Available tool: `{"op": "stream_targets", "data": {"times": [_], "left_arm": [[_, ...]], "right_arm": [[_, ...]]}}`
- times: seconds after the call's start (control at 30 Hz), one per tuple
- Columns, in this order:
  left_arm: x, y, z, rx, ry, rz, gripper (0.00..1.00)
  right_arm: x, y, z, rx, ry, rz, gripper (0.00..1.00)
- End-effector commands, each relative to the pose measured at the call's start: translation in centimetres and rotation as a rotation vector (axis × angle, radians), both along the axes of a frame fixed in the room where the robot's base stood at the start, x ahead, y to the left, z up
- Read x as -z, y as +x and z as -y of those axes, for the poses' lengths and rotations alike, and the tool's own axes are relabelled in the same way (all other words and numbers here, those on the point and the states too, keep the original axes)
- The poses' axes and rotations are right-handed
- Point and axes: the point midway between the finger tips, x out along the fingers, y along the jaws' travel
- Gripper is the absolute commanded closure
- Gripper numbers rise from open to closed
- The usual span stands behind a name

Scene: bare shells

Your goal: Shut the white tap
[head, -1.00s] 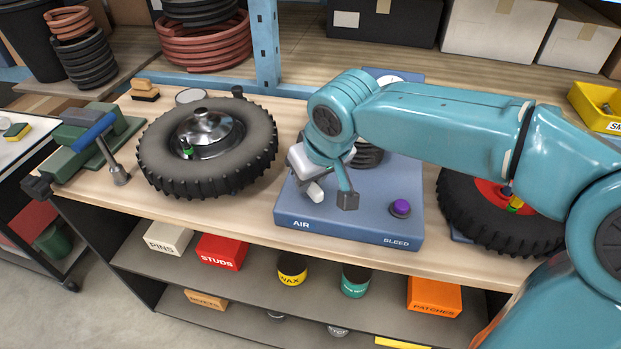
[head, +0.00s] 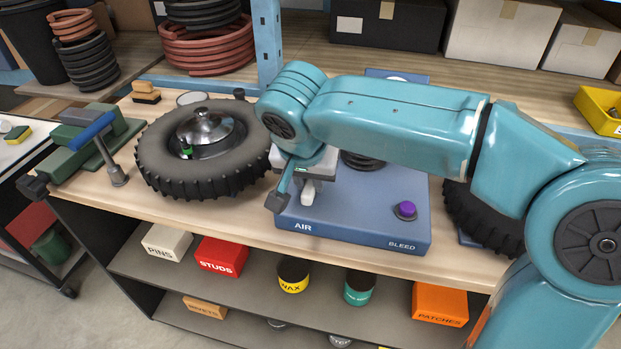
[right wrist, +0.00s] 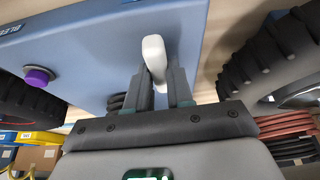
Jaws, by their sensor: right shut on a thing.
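The white tap (head: 308,191) is on the front left of the blue air box (head: 350,215), near the word AIR. Its lever points toward the box's front edge. My right gripper (head: 310,173) is at the tap, partly hidden behind its own wrist and arm. In the right wrist view, the white tap lever (right wrist: 154,56) stands between the two fingers of my right gripper (right wrist: 160,78), which are shut on it. The tap's base is hidden. My left gripper is not in view.
A purple BLEED knob (head: 405,210) is at the box's right front. A large tyre (head: 160,180) lies close on the left, and another tyre (head: 478,222) on the right, partly behind my arm. A vise with a blue bar (head: 92,132) stands at the bench's left end.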

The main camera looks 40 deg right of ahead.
Motion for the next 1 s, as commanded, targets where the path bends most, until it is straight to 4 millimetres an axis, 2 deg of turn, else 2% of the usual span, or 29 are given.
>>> {"op": "stream_targets", "data": {"times": [0.63, 0.67, 0.7, 0.73, 1.0], "left_arm": [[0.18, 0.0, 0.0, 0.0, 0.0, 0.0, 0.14], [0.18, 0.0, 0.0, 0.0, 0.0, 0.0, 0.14], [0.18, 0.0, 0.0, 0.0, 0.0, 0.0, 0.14], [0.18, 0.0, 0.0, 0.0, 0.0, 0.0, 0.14], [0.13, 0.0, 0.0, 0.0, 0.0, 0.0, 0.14]], "right_arm": [[0.42, -0.19, -0.18, 0.049, 0.004, -0.015, 1.0], [0.42, -0.19, -0.18, 0.049, 0.004, -0.015, 0.72], [0.43, -0.18, -0.18, 0.049, 0.004, -0.014, 0.59], [0.4, -0.17, -0.17, 0.049, 0.004, -0.014, 0.53], [0.14, -0.06, -0.11, 0.048, 0.003, -0.006, 0.53]]}}
